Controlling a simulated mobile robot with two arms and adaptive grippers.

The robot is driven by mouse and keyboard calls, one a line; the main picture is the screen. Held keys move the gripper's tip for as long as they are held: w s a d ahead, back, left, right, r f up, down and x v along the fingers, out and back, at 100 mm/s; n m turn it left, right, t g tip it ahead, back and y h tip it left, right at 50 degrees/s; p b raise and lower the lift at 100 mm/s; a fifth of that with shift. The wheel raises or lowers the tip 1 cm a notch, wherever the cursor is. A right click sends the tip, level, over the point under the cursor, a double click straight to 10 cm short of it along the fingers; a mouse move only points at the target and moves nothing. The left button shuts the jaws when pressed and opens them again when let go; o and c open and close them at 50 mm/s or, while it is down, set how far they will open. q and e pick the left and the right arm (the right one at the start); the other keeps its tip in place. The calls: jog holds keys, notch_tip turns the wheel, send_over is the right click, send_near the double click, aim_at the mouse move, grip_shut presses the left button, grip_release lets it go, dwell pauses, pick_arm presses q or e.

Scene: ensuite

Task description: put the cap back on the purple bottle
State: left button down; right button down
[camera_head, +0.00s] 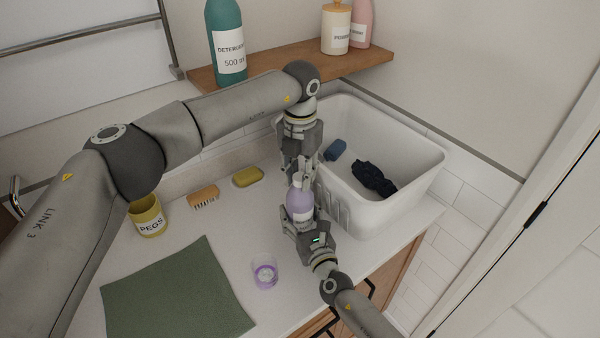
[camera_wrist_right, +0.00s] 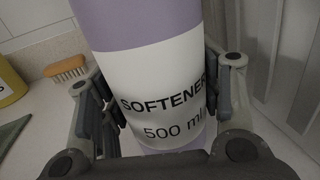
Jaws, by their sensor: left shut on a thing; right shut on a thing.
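The purple bottle (camera_head: 300,203) stands upright at the counter's right side, in front of the white basin. In the right wrist view its label (camera_wrist_right: 155,95) reads SOFTENER 500 ml. My right gripper (camera_head: 303,220) is shut around the bottle's body, with a finger on each side in the wrist view. My left gripper (camera_head: 299,176) points down from above and is shut on the pale cap (camera_head: 299,178) at the bottle's top. The fingers hide much of the cap and neck, so I cannot tell whether the cap is seated.
The white basin (camera_head: 415,190) holds dark cloths. A clear cup with purple liquid (camera_head: 265,272) stands left of the bottle. A green cloth (camera_head: 180,295), a brush (camera_head: 203,196), yellow soap (camera_head: 248,177) and a pegs pot (camera_head: 148,217) lie further left.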

pick_arm(q)
jog(key=shift+m, duration=1)
jog(key=c, duration=1.1)
grip_release()
notch_tip(320, 180, up, 12)
pick_arm(e)
jog(key=shift+c, duration=1.8)
grip_release()
